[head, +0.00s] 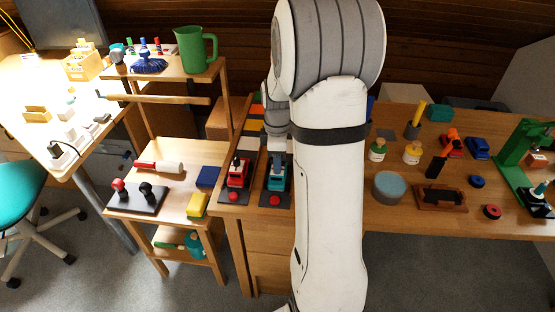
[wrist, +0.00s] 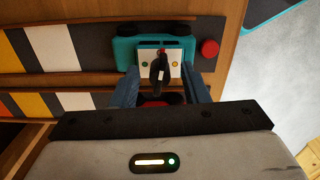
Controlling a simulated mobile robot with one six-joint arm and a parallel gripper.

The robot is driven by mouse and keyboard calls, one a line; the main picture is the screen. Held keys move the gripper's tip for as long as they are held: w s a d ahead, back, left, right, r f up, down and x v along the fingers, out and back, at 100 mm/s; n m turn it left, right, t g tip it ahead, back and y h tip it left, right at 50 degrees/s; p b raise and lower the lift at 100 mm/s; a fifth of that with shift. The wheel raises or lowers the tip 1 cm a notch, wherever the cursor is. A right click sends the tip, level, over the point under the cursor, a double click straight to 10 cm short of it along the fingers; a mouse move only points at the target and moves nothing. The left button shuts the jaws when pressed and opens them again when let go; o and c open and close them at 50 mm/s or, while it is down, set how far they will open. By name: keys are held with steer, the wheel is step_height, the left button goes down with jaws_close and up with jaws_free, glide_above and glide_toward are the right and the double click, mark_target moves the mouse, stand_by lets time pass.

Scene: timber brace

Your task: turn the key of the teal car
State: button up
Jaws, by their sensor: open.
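The teal car (head: 276,182) sits on a dark strip at the left end of the long bench. In the wrist view the teal car (wrist: 125,50) shows a pale plate (wrist: 146,64) with small coloured dots and a dark key (wrist: 160,68) standing out from it. My gripper (wrist: 160,84) is open, with one blue finger on each side of the key. The key appears between the fingers, with gaps to both; its depth relative to the fingertips is hard to tell. In the head view my gripper (head: 277,158) is above the teal car, partly hidden by my arm.
A red car (head: 237,174) stands just left of the teal car, each with a red button at its front. The teal car's button (wrist: 210,48) lies close beside it. Bottles, a round tin (head: 390,187) and a green press (head: 518,160) stand further right.

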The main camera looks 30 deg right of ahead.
steer(key=shift+f, duration=0.1)
jaws_close()
stand_by(0.4)
steer(key=shift+m, duration=0.4)
steer(key=m, duration=0.4)
steer(key=shift+m, duration=0.3)
steer(key=m, duration=0.4)
steer(key=shift+m, duration=0.3)
steer(key=m, duration=0.5)
steer(key=shift+p, duration=0.35)
steer(key=shift+m, duration=2.4)
